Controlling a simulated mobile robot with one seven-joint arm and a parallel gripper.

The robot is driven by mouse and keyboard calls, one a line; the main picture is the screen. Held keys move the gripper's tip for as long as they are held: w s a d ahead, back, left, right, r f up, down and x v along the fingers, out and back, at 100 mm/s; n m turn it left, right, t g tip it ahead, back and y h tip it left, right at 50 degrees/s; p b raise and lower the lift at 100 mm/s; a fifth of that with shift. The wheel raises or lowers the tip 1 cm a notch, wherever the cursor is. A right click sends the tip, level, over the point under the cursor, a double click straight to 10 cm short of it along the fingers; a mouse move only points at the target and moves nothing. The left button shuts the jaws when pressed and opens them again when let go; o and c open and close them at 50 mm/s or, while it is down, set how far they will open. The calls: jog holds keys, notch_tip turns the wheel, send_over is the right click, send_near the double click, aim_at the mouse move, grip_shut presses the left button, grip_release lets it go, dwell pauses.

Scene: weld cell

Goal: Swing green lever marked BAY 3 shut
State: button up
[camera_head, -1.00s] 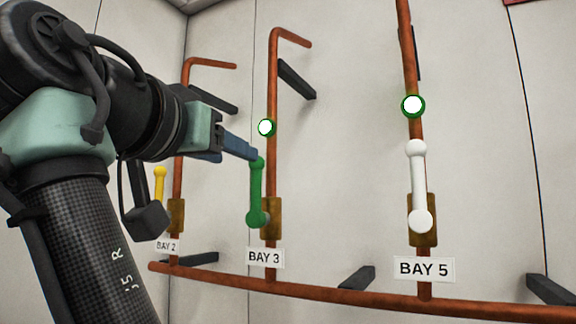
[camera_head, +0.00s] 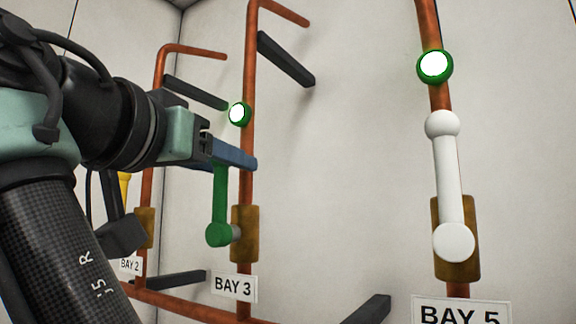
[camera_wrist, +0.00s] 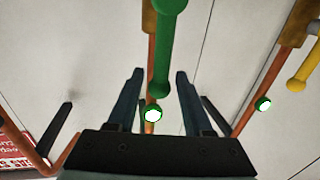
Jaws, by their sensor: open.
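The green lever (camera_head: 219,205) stands upright on the BAY 3 pipe, roughly parallel to it, with its round pivot end low beside a brass valve body (camera_head: 245,234). The BAY 3 label (camera_head: 234,286) is below it. My gripper (camera_head: 252,160) is at the lever's upper end in the head view, and its blue fingers hide the top of the lever. In the wrist view, the green lever (camera_wrist: 164,60) reaches down between my two open fingers (camera_wrist: 158,76), with a visible gap on each side. I cannot tell whether a finger touches it.
A white lever (camera_head: 449,185) marked BAY 5 stands upright to the right. A yellow lever (camera_wrist: 304,72) is on the neighbouring BAY 2 pipe. A green-rimmed white light (camera_head: 240,113) sits above the green lever. Dark brackets (camera_head: 286,58) jut from the wall.

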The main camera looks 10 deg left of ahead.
jog(key=shift+s, duration=0.15)
grip_shut()
dwell(1.3)
